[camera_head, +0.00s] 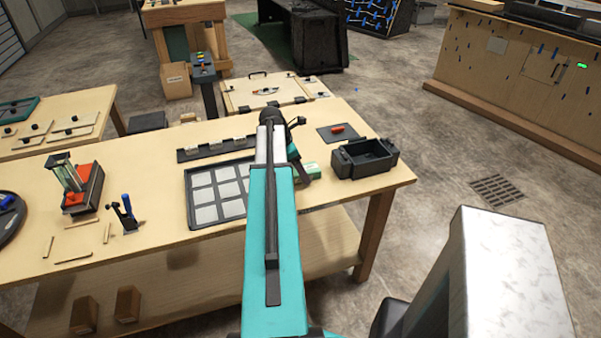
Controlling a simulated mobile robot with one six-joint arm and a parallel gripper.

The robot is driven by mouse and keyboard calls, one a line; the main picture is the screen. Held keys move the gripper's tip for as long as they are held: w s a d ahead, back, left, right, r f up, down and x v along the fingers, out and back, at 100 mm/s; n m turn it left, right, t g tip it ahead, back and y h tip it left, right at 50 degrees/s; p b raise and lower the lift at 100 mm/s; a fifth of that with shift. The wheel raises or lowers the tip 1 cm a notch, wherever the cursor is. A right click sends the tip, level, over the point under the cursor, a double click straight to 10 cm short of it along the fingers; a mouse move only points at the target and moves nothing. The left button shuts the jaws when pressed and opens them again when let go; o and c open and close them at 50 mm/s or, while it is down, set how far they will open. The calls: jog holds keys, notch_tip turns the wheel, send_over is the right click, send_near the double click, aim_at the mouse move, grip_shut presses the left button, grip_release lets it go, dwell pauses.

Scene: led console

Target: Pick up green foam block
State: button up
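A small light-green block (311,168), which looks like the green foam block, lies on the wooden table (350,197) between the tray of pale squares and the black bin. My teal arm crosses the middle of the view and covers its left part. My gripper (303,180) points down close beside the block's left end, mostly behind my arm. Its fingers are too small and hidden to tell whether they are open or touch the block.
A black open bin (347,168) stands right of the block. A dark tray (190,202) with pale squares lies to the left. Behind are a dark rail (188,154) and a dark mat (325,138) with a red piece (338,129). The table's front right is clear.

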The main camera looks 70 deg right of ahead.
jog(key=shift+s+f, duration=0.15)
jog(key=shift+f, duration=0.2)
dwell(0.3)
jog(key=c, duration=1.2)
jog(key=shift+r, duration=0.15)
jog(key=shift+d+r+b, duration=0.1)
jog(key=shift+r+b, duration=0.6)
jog(key=shift+r, duration=0.7)
jog(key=shift+a+r, duration=0.15)
jog(key=shift+a, duration=0.2)
jog(key=a+b, duration=0.1)
jog(key=a, duration=0.4)
jog(key=s+a+r+b, duration=0.1)
jog(key=a, duration=0.4)
jog(key=s+a+b, duration=0.1)
jog(key=a, duration=0.4)
jog(key=shift+a+r+b, duration=0.15)
jog(key=shift+r+b, duration=0.15)
jog(key=shift+b, duration=0.05)
